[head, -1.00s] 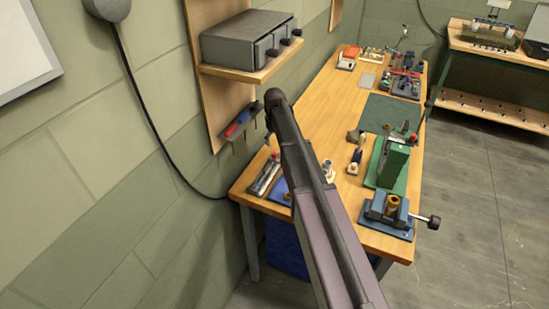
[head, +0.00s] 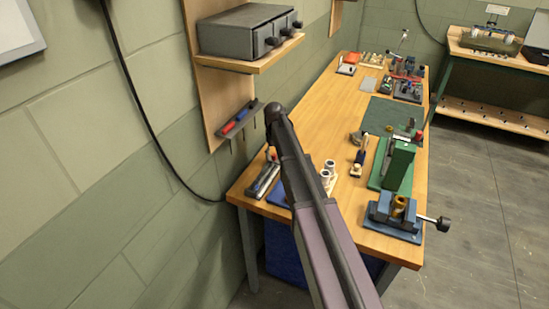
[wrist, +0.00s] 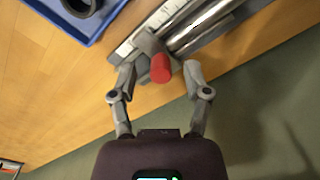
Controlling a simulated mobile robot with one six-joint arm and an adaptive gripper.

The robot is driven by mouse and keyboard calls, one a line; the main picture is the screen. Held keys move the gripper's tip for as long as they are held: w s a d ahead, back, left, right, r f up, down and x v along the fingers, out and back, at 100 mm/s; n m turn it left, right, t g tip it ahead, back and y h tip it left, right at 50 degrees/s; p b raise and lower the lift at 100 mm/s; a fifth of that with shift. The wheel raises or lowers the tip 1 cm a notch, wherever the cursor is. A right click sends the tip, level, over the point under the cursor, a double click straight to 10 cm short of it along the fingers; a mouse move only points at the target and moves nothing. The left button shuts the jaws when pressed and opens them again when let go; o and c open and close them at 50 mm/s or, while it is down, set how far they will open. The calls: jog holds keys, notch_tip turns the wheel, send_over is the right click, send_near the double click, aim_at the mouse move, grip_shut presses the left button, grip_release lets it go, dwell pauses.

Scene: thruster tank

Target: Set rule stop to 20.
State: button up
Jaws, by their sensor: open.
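The rule stop is a grey slider block (wrist: 150,45) with a red knob (wrist: 161,68), seen in the wrist view. It sits at the end part of a pale marked rule (wrist: 150,28) beside bright metal rods (wrist: 198,28). My gripper (wrist: 160,72) is open, with one finger on each side of the red knob. I cannot tell whether either finger touches it. The scale figures are too small to read. In the head view the rule assembly (head: 262,181) lies at the near left bench corner, partly hidden, and my arm crosses in front.
A blue tray (wrist: 88,36) lies close beside the rule on the wooden bench (head: 336,157). White cups (head: 327,175), a green stand (head: 396,165) and a blue vise-like fixture (head: 393,218) stand to the right. A wall shelf (head: 252,62) with a grey drawer box hangs above left.

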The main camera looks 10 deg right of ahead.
jog(key=shift+f, duration=0.1)
grip_shut()
jog(key=shift+w+d, duration=0.45)
jog(key=shift+w, duration=0.2)
jog(key=shift+w+d, duration=0.4)
jog(key=shift+w, duration=0.2)
grip_release()
jog(key=shift+s, duration=0.1)
